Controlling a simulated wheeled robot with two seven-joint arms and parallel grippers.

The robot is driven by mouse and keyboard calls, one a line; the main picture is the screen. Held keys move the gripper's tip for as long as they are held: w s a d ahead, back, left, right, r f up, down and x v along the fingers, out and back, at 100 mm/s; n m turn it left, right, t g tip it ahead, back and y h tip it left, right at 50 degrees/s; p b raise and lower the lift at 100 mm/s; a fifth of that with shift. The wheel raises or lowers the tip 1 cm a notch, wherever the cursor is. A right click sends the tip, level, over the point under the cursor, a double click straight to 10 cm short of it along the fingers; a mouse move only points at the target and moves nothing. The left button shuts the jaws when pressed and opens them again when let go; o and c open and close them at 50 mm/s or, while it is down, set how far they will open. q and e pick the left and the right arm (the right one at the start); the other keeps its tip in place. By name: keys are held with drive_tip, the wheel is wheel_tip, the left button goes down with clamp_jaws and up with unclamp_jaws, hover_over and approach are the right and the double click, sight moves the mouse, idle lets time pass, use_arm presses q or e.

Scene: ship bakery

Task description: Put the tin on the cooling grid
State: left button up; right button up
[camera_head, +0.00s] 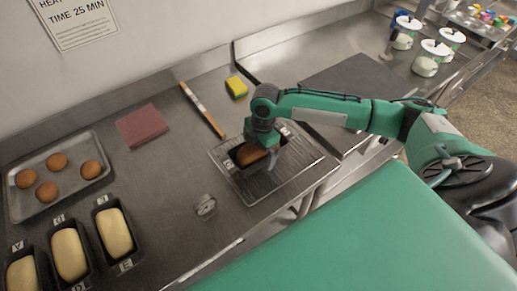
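A dark tin (233,172) with a browned loaf (249,154) in it is at the cooling grid (255,194), over its upper part. I cannot tell whether its base touches the wires. My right gripper (266,146) points down at the tin's right part and covers some of it. Its fingertips are too small and hidden to show whether they are shut on the tin. My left gripper is out of view.
Several dark tins with pale loaves (115,232) stand at lower left, below a tray of buns (75,192). A red cloth (142,126), a brush (203,110), a sponge (236,87) and a round dial (206,205) lie around the grid. Canisters (431,57) stand at upper right.

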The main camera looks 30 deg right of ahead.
drive_tip(key=r+b, duration=0.1)
drive_tip(key=r, duration=0.2)
drive_tip(key=d+r+b, duration=0.1)
drive_tip(key=r, duration=0.3)
drive_tip(key=r+b, duration=0.1)
drive_tip(key=r, duration=0.3)
drive_tip(key=shift+w+d, duration=0.15)
drive_tip(key=shift+r, duration=0.6)
drive_tip(key=shift+d+f, duration=0.1)
